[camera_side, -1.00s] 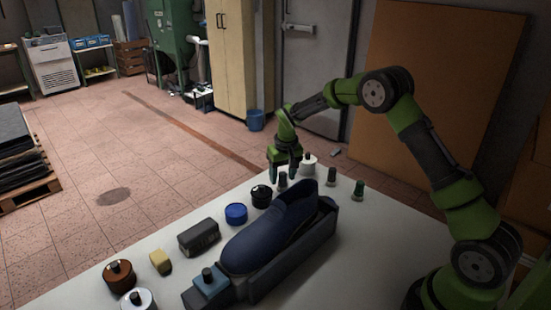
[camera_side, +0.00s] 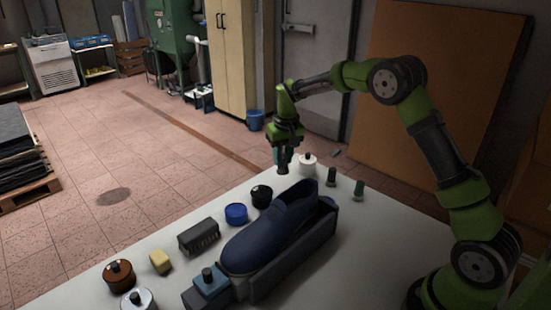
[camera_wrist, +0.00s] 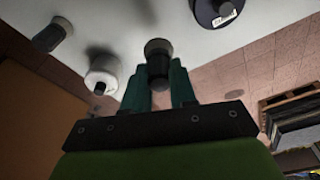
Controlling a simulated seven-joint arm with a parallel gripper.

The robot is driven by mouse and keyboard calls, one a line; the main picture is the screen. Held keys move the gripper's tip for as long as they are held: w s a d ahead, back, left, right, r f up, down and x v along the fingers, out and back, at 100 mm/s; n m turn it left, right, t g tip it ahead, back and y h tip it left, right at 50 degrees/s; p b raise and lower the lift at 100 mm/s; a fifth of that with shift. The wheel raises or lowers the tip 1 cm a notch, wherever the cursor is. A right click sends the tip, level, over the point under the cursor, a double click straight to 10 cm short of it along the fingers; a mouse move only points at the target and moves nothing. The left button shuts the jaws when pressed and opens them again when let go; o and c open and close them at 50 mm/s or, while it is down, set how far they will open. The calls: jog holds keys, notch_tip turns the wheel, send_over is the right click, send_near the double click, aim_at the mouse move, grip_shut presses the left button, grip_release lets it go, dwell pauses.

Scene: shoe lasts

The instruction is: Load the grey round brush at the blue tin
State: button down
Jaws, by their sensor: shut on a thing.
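My gripper (camera_side: 284,153) is shut on the grey round brush (camera_side: 283,169), a short dark piece with a round end pointing down, held above the back of the white table. In the wrist view the brush (camera_wrist: 157,48) sits between the two green fingers (camera_wrist: 160,85), its round grey-brown end outward. The blue tin (camera_side: 236,213) stands on the table to the left of and nearer than my gripper, beside the black tin. I cannot tell from here what is in the blue tin.
A black tin (camera_side: 261,196), white jar (camera_side: 307,164) and two upright brushes, dark (camera_side: 331,176) and green (camera_side: 358,191), stand nearby. A blue shoe (camera_side: 265,238) fills the middle. A dark block brush (camera_side: 199,237), yellow sponge (camera_side: 160,262) and brown tin (camera_side: 118,275) line the left.

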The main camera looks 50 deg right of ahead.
jog(key=a+r, duration=0.3)
jog(key=a, duration=1.6)
jog(key=shift+d+f, duration=0.15)
jog(key=shift+f, duration=1.15)
jog(key=shift+d+f, duration=0.1)
jog(key=shift+f, duration=1.2)
jog(key=shift+f, duration=0.6)
notch_tip(320, 180, up, 7)
jog(key=shift+r, duration=0.1)
dwell(0.3)
